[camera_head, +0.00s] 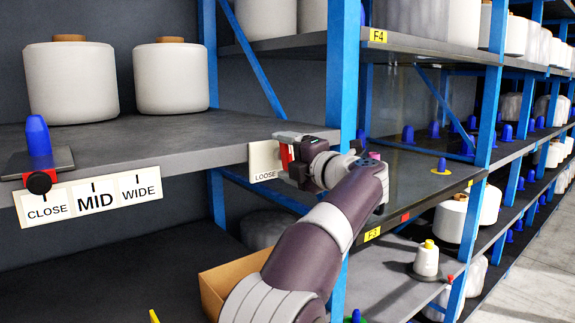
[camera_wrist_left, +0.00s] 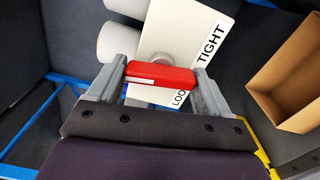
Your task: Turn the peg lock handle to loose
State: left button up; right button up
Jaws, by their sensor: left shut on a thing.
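The red peg lock handle (camera_head: 285,157) is at the right end of the left shelf's front edge, in front of a cream plate (camera_head: 262,160) marked LOOSE. My left gripper (camera_head: 287,150) is shut on this handle. In the left wrist view the red handle (camera_wrist_left: 160,75) lies across between the two grey fingers of my left gripper (camera_wrist_left: 160,82). The cream plate (camera_wrist_left: 190,30) behind it reads TIGHT at upper right. The LOOSE label (camera_wrist_left: 180,98) is partly covered by the handle and a finger. I cannot tell exactly which label the handle points to. My right gripper is not in view.
A blue peg (camera_head: 38,138) with a black knob stands on the left shelf by a CLOSE, MID, WIDE sign (camera_head: 90,200). White bobbins (camera_head: 70,82) stand behind. A blue rack post (camera_head: 342,80) rises close to my left wrist. A cardboard box (camera_wrist_left: 290,75) is below.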

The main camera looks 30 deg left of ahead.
pick_arm(q)
jog(key=n, duration=0.1)
jog(key=n+b, duration=0.1)
jog(key=n, duration=0.1)
jog(key=n+b, duration=0.1)
jog(key=shift+f+n, duration=0.3)
jog(key=shift+w+f+n+b, duration=0.15)
jog(key=shift+n+b, duration=0.65)
jog(key=shift+n, duration=1.7)
jog(key=o, duration=1)
jog(key=shift+c, duration=0.2)
jog(key=b+v, duration=0.3)
jog(key=v, duration=0.9)
jog(key=shift+d, duration=0.3)
